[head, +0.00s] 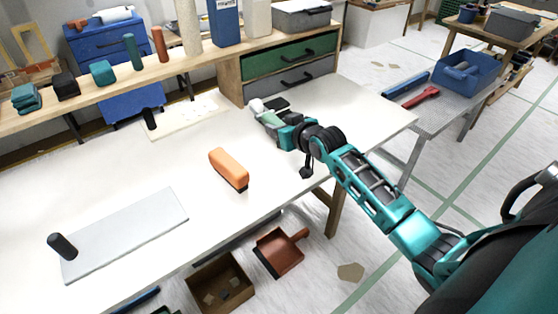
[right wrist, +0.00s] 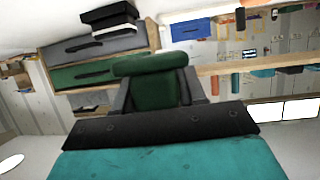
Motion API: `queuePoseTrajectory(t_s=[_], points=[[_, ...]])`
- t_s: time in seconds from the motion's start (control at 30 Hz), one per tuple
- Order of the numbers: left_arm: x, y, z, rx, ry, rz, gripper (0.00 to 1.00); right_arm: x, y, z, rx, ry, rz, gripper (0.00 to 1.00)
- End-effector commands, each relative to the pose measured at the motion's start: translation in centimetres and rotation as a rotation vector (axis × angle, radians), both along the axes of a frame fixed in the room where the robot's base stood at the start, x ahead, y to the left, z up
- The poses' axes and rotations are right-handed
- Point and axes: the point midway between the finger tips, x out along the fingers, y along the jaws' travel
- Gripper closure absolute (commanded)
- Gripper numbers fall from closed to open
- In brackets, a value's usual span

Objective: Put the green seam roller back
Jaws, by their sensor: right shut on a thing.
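My right gripper (head: 275,122) is over the back right of the white table, in front of the drawer unit. It is shut on a green thing (head: 268,117), which I take to be the green seam roller. In the right wrist view the gripper (right wrist: 158,90) has the roller (right wrist: 150,65) between its fingers, with a rounded green bar across its far end. A small pale piece shows at its tip in the head view. Whether it touches the table is unclear. My left gripper is not in view.
The drawer unit (head: 290,65) stands close behind my right gripper. A shelf (head: 95,88) holds several blocks and cylinders. An orange-topped brush (head: 229,168) and a grey board (head: 125,235) with a dark cylinder (head: 62,246) lie on the table (head: 170,170). The middle is mostly clear.

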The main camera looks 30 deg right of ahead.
Motion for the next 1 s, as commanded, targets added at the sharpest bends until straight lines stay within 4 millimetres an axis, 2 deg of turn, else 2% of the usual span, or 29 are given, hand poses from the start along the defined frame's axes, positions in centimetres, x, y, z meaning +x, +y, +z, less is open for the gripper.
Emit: queuePoseTrajectory(t_s=[0.03,0.1,0.3,0.43,0.7,1.0], points=[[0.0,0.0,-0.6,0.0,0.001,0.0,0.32,0.0,0.0,-1.8,0.003,0.003,-0.001,0.99],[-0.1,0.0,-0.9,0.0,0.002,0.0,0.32,0.0,0.1,-3.5,0.002,0.002,0.0,0.99],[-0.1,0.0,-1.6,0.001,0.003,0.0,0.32,0.1,0.0,-6.7,0.0,-0.002,0.0,0.99],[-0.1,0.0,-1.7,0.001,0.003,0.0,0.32,0.1,0.1,-7.6,0.0,-0.003,0.001,0.99],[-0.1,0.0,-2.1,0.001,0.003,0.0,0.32,0.1,0.0,-10.8,0.0,-0.002,0.0,0.99],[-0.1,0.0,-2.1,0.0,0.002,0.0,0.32,0.1,0.0,-11.0,0.0,-0.004,0.0,0.99]])
